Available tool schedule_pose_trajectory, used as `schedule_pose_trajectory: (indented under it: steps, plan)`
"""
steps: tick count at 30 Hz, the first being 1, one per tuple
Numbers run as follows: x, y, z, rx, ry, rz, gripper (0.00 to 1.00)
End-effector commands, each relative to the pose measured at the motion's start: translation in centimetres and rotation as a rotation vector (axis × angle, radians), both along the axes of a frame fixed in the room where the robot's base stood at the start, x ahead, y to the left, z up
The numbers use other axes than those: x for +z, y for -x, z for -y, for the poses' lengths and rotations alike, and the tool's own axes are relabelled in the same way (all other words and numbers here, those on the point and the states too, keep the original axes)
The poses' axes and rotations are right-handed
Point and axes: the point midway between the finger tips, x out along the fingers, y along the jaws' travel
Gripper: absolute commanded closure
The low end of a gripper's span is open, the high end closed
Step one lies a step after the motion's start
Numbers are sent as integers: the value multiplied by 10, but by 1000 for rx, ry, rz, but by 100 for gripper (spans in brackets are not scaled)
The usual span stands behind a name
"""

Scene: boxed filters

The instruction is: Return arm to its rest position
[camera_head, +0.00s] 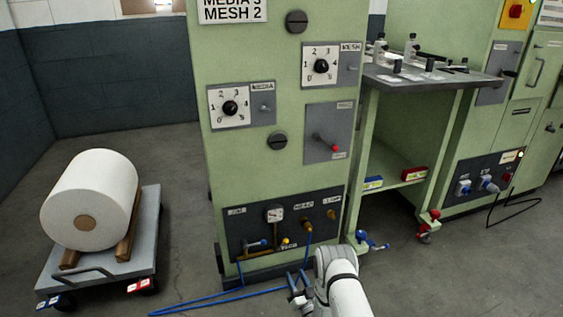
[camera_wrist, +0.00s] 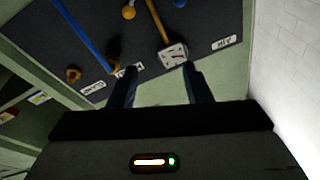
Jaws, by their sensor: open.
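My white arm (camera_head: 343,283) reaches in from the bottom of the head view, in front of the green machine's base. My gripper (camera_head: 299,280) is at its left side, low near the dark lower panel (camera_head: 250,222) and the blue hose. In the wrist view, the two dark fingers of my gripper (camera_wrist: 159,68) stand apart with nothing between them. I cannot tell the exact distance from the fingertips to the panel.
The green machine (camera_head: 235,150) stands close ahead, with dials and a red-tipped lever. A blue hose (camera_head: 205,301) lies on the floor. A cart (camera_head: 148,230) with a white roll (camera_head: 90,195) stands left. A bench (camera_head: 440,82) with small bottles is at right. Floor between cart and machine is mostly clear.

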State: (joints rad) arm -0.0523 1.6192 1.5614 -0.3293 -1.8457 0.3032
Motion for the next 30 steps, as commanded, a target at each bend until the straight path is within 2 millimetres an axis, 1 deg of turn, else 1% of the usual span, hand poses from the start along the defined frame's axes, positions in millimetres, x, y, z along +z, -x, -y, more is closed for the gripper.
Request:
schedule_pose_trajectory:
  steps: [1,5,8,11,12,14,15,17,18,20,21,23,24,26,27,29,30]
  plan:
    - [16,-8,0,-4,12,-8,55]
    - [45,-26,1,-16,50,-50,55]
    - [74,-42,2,-30,86,-88,55]
    - [115,-60,5,-50,132,-137,55]
    - [135,-68,7,-58,153,-161,55]
    - [167,-78,10,-73,187,-204,55]
    - [188,-83,13,-84,210,-235,55]
    - [219,-89,17,-100,243,-281,55]
    - [239,-91,20,-109,264,-312,55]
    - [270,-92,25,-125,293,-359,55]
    - [291,-92,29,-135,312,-389,55]
    - [321,-89,34,-148,340,-436,55]
    - [341,-86,38,-157,357,-468,55]
    - [371,-79,43,-170,381,-517,55]
    - [390,-74,47,-178,397,-550,55]
    - [419,-63,53,-188,418,-600,55]
    - [438,-55,56,-196,432,-632,55]
